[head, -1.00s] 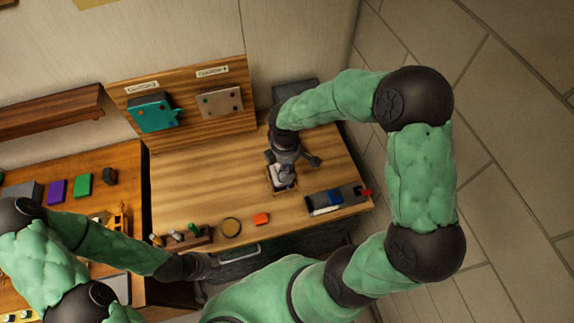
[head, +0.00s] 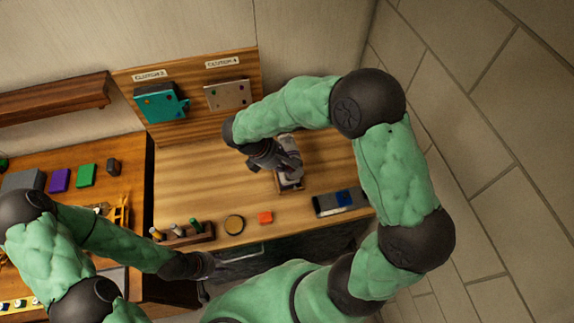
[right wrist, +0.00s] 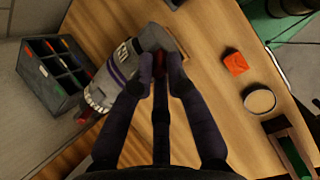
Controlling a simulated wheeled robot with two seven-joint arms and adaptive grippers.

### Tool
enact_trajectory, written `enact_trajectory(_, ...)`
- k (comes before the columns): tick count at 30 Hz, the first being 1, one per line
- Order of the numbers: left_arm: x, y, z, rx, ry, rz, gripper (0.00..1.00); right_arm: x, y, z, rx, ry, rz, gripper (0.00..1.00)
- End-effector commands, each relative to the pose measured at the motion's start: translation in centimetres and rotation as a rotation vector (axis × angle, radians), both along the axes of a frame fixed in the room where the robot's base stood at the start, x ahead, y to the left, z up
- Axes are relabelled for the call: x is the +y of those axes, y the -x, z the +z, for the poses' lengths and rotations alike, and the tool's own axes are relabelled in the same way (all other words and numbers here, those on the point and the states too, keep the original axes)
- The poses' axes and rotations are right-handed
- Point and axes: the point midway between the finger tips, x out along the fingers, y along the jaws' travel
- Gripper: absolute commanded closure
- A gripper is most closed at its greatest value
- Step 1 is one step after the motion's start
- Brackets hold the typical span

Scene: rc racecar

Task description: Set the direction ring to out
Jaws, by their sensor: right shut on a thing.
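A grey-white tool (right wrist: 125,70) with dark lettering, a purple band and a toothed end (right wrist: 96,99) shows in the right wrist view. In the head view the tool (head: 291,170) sits on a small wooden stand (head: 290,187), partly hidden by my right gripper (head: 284,160). In the right wrist view, my right gripper (right wrist: 160,65) has its fingertips close together at the tool's upper right, with a dark red part between them. Which part they grip is unclear, and I cannot make out the direction ring's setting. My left gripper (head: 200,267) is low at the bench's front edge, its fingers unclear.
An orange block (head: 265,217), a round disc (head: 235,225) and a wooden rack (head: 185,238) stand along the front. A grey tray (head: 338,203) lies to the right. The bench middle-left is clear.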

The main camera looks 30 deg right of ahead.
Motion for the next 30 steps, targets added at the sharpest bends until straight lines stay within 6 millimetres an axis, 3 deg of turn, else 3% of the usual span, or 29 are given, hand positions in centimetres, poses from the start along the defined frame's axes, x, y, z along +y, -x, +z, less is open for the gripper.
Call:
enact_trajectory(13,0.00,-0.01,-0.06,0.000,0.000,0.000,0.60,0.05,-0.11,0.03,0.001,0.014,0.000,1.00)
enact_trajectory(14,0.00,-0.01,-0.06,0.000,0.000,0.000,0.60,0.05,-0.11,0.03,0.000,0.013,0.000,0.82)
enact_trajectory(15,0.00,-0.01,-0.06,0.000,0.000,0.000,0.60,0.05,-0.11,0.03,0.000,0.013,0.000,0.71)
enact_trajectory(17,0.00,-0.01,-0.06,0.000,0.000,0.000,0.60,0.05,-0.10,0.02,0.000,0.013,0.000,0.59)
enact_trajectory(30,0.00,-0.01,-0.07,0.000,0.000,0.000,0.60,0.50,-0.19,0.70,0.001,0.013,0.001,0.59)
